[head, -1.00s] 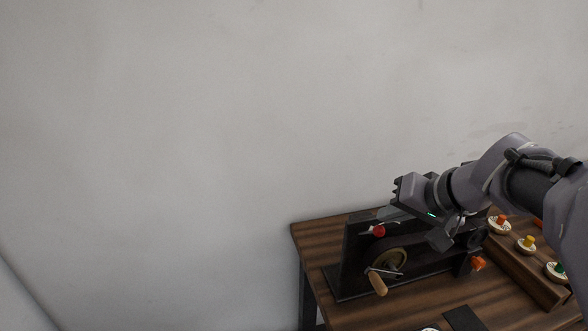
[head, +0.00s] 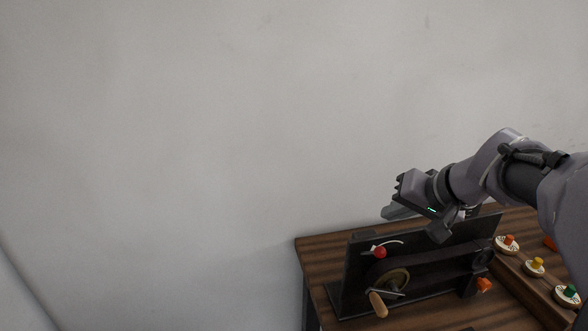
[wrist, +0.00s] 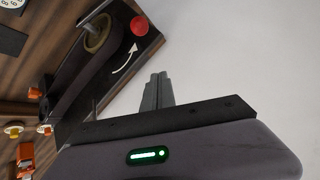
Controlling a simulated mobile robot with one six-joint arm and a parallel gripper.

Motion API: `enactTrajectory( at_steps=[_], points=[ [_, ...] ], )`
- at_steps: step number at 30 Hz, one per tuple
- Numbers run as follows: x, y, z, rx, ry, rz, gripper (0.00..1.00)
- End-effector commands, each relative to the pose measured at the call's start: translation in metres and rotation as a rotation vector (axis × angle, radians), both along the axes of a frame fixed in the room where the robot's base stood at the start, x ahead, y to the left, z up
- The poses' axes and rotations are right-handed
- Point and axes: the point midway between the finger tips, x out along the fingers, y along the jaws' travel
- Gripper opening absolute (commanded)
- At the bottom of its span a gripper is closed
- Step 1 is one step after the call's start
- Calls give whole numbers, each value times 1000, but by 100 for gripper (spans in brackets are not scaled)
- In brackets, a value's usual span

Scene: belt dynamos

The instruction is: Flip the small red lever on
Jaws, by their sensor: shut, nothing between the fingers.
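The small red lever shows as a round red knob (head: 380,252) on the upper left of a dark upright panel (head: 428,252), and in the wrist view (wrist: 139,26). A white curved arrow (wrist: 124,58) is marked beside it. My gripper (head: 388,214) is shut and empty, above the panel's top edge and a little above the knob in the head view. In the wrist view its closed fingers (wrist: 157,90) lie clear of the knob, against the bare wall. I see no contact.
The panel carries a wheel with a wooden-handled crank (head: 378,304), a belt and an orange knob (head: 484,285). It stands on a wooden table (head: 318,251). Round bases with coloured knobs (head: 534,265) sit on a ledge at right. A plain wall is behind.

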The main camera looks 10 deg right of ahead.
Motion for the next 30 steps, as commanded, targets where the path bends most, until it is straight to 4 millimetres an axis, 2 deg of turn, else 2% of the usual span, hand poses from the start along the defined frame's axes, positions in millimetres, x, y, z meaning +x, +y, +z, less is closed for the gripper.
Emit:
enactTrajectory(
  at_steps=[1, 6, 10, 15, 26, 28, 29, 30],
  points=[
    [-9, -3, 14, -1, -3, -3, 0],
    [-39, -9, 42, -2, -2, -4, 0],
    [-57, -13, 58, -1, -1, -4, 0],
    [-69, -15, 69, -1, 0, -1, 0],
    [-71, -14, 68, 0, 2, 2, 0],
    [-74, 5, 55, 4, 23, 13, 0],
    [-77, 20, 44, 5, 38, 21, 0],
    [-84, 45, 25, 6, 67, 33, 0]
  ],
)
